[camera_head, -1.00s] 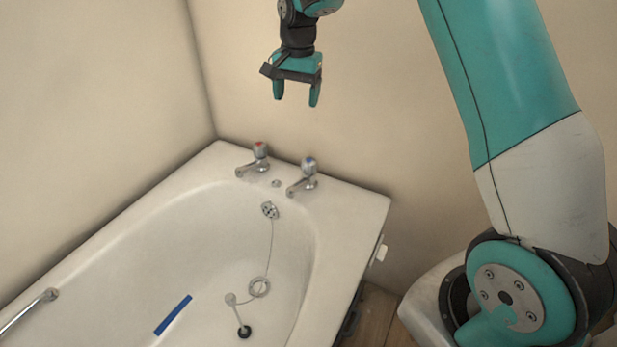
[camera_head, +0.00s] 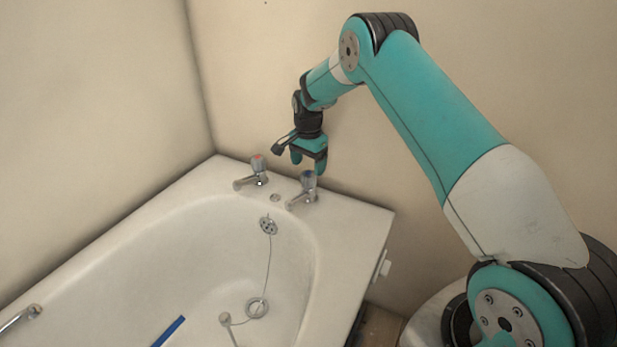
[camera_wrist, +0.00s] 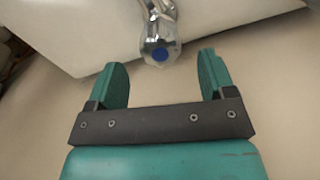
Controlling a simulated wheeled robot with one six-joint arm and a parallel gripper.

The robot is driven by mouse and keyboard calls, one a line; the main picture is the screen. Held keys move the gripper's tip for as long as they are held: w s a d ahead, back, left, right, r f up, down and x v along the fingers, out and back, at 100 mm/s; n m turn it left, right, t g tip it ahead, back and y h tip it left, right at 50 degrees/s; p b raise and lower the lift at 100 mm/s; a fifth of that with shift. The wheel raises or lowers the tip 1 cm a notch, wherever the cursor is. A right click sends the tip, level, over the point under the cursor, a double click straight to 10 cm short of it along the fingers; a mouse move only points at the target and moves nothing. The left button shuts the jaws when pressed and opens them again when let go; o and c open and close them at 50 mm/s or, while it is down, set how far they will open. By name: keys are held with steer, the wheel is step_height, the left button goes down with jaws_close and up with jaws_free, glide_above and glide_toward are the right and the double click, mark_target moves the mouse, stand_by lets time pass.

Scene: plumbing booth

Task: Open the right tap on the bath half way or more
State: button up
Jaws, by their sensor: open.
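The right tap (camera_head: 304,190) is chrome with a blue-marked head and stands on the bath's far rim. The left tap (camera_head: 254,172) has a red-marked head. My gripper (camera_head: 308,166) is just above the right tap in the head view, pointing down. In the wrist view my gripper (camera_wrist: 160,78) is open and empty. There the blue-marked head of the right tap (camera_wrist: 159,50) lies just beyond the fingertips, about midway between them. I cannot tell the exact height gap. The white bath (camera_head: 352,222) sits in the corner.
A chain runs from the overflow plate (camera_head: 268,226) to the drain (camera_head: 257,307). A blue strip (camera_head: 168,332) lies in the bath, and a metal grab rail (camera_head: 20,318) is at the left. The wall (camera_head: 440,60) stands close behind the taps.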

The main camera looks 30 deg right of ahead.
mark_target(308, 173)
steer(key=shift+f, duration=2.2)
steer(key=shift+c, duration=0.3)
steer(key=c, duration=0.9)
steer(key=shift+o, duration=0.2)
